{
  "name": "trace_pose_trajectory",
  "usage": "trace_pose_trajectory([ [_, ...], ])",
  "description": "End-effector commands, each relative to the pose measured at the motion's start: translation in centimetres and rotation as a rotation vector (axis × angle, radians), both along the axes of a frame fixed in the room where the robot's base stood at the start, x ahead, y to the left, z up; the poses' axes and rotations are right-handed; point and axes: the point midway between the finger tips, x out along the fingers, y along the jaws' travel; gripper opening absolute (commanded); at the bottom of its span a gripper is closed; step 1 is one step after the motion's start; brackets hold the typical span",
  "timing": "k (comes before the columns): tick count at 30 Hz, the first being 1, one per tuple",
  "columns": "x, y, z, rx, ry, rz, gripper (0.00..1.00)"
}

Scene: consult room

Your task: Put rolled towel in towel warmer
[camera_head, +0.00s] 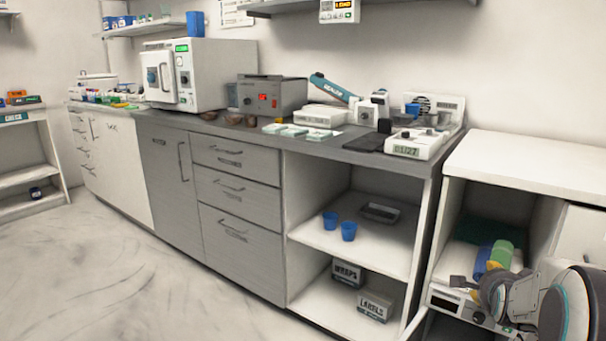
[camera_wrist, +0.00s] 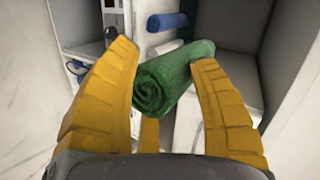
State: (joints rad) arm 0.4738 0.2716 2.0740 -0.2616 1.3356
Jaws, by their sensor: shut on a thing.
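A green rolled towel (camera_wrist: 172,82) sits between the yellow fingers of my gripper (camera_wrist: 165,60) in the wrist view, its spiral end facing the camera. My gripper is shut on it. In the head view the green towel (camera_head: 502,252) shows at the lower right, inside the open bay of the white cabinet. A blue rolled towel (camera_head: 482,262) shows beside it there and also in the wrist view (camera_wrist: 167,21). A pale roll (camera_wrist: 165,47) lies just beyond the green towel. A white appliance (camera_head: 448,299) with a dark panel, perhaps the towel warmer, is partly hidden by my arm.
The white cabinet (camera_head: 535,157) has side walls close around my gripper. A grey counter (camera_head: 240,133) to the left carries several devices. The floor (camera_head: 120,270) at left is clear.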

Motion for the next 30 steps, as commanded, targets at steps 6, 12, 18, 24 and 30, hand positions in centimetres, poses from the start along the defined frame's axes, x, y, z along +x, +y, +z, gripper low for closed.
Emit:
trace_pose_trajectory([
  [6,1.4,2.8,-2.9,0.001,0.004,0.058,0.23],
  [12,2.5,6.7,-7.0,0.003,0.006,0.132,0.23],
  [18,3.0,12.6,-12.8,0.003,0.011,0.241,0.22],
  [24,2.9,18.6,-17.5,0.003,0.007,0.355,0.22],
  [30,2.6,22.9,-19.7,0.0,0.001,0.439,0.22],
])
